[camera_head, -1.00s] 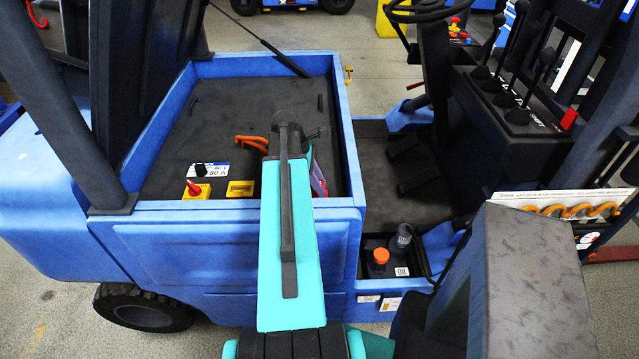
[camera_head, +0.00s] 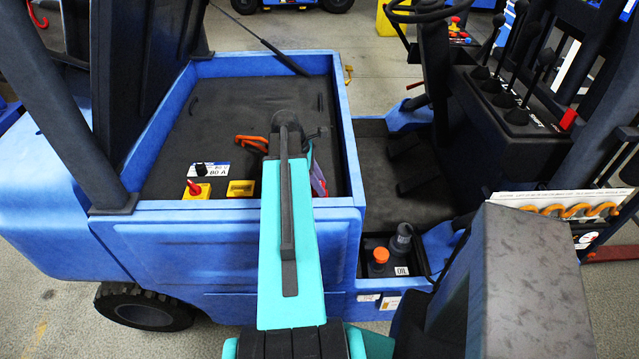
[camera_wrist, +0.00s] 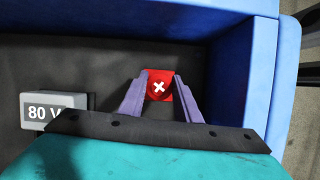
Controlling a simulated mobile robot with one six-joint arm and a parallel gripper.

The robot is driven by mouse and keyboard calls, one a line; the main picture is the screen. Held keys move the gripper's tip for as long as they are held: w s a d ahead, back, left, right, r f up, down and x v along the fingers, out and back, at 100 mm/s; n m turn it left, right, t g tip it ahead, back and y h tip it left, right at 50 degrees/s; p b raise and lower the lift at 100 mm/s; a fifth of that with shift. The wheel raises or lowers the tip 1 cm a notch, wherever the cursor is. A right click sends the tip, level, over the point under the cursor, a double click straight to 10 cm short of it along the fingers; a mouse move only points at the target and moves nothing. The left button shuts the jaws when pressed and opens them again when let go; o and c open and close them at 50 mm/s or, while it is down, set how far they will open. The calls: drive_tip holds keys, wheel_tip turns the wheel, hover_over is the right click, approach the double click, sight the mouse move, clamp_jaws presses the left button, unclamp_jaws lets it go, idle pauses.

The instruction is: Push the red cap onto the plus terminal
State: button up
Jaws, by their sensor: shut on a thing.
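The red cap (camera_wrist: 158,86) carries a white plus and shows in the wrist view between the two purple fingers of my gripper (camera_wrist: 160,76). The fingers are shut on its left and right sides. A red square edge shows around the darker red face; I cannot tell whether it is part of the cap or something beneath it. The plus terminal is not clearly visible, so I cannot tell whether the cap touches it. In the head view my arm hides most of the gripper; only a purple and pinkish sliver shows to its right.
A grey block marked 80 V (camera_wrist: 53,108) lies left of the gripper. The blue compartment wall (camera_wrist: 235,75) rises close on the right. In the head view a red knob on a yellow base (camera_head: 196,190), a yellow socket (camera_head: 241,189) and an orange cable (camera_head: 252,142) lie left of my arm.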

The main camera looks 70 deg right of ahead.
drive_tip(key=shift+f+b, duration=0.35)
drive_tip(key=shift+f, duration=0.6)
idle(0.7)
drive_tip(key=o, duration=0.9)
drive_tip(key=shift+w+r, duration=0.1)
drive_tip(key=shift+r, duration=0.05)
drive_tip(key=b+v, duration=0.3)
drive_tip(key=v, duration=1)
drive_tip(key=shift+r, duration=0.25)
drive_tip(key=shift+r, duration=0.15)
